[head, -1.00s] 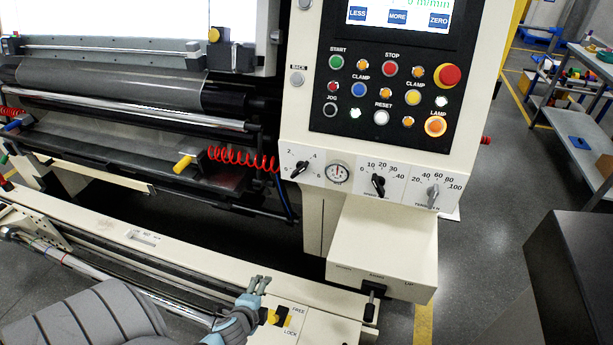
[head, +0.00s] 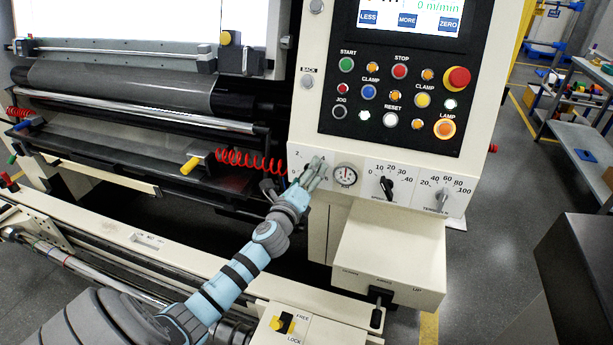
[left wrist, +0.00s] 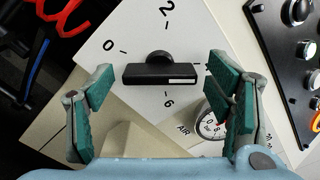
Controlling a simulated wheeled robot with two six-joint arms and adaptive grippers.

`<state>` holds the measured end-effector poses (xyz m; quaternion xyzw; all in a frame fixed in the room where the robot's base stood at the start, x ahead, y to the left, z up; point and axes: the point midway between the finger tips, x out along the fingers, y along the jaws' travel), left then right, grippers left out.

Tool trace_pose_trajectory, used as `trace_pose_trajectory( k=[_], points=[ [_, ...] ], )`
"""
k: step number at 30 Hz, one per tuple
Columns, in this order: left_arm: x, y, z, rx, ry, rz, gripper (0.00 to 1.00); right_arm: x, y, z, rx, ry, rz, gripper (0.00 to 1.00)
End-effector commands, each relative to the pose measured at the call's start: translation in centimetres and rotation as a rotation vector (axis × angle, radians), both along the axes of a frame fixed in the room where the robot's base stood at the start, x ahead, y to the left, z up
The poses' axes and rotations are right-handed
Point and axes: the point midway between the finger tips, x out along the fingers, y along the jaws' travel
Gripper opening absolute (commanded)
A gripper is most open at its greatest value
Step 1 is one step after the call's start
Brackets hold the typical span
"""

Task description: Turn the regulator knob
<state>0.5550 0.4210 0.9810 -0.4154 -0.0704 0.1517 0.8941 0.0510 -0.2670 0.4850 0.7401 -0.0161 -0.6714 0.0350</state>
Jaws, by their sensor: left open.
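The regulator knob (left wrist: 160,73) is a black bar knob with a white mark at its right end. It sits on a white dial plate (left wrist: 140,40) numbered 0, 2 and 6, beside the air gauge (left wrist: 212,124). My left gripper (head: 315,168) is open in front of this dial and hides most of the knob in the head view. In the left wrist view its green-padded fingers stand on either side of the knob, with a gap at each side. The white mark points right, toward a tick between 2 and 6. My right gripper is not in view.
The gauge (head: 345,176), speed knob (head: 386,188) and tension knob (head: 441,200) lie to the right on the same strip. The button panel (head: 395,95) is above. A red coiled hose (head: 245,160) and yellow handle (head: 190,165) are to the left.

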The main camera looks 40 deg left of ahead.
Motion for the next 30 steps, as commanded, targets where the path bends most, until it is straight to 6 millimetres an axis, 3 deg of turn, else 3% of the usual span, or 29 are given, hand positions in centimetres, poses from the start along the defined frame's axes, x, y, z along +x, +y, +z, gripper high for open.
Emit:
trace_pose_trajectory(
  k=[8, 18, 30],
  points=[
    [0.36, 0.09, -0.03, -0.002, 0.0, -0.001, 0.73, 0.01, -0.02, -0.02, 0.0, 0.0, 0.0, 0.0],
    [0.32, 0.08, -0.05, -0.002, 0.0, -0.001, 0.25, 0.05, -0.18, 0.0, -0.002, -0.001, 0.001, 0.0],
    [0.31, 0.09, -0.12, -0.071, -0.023, 0.0, 0.25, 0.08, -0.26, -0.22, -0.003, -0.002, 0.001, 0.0]
  ],
)
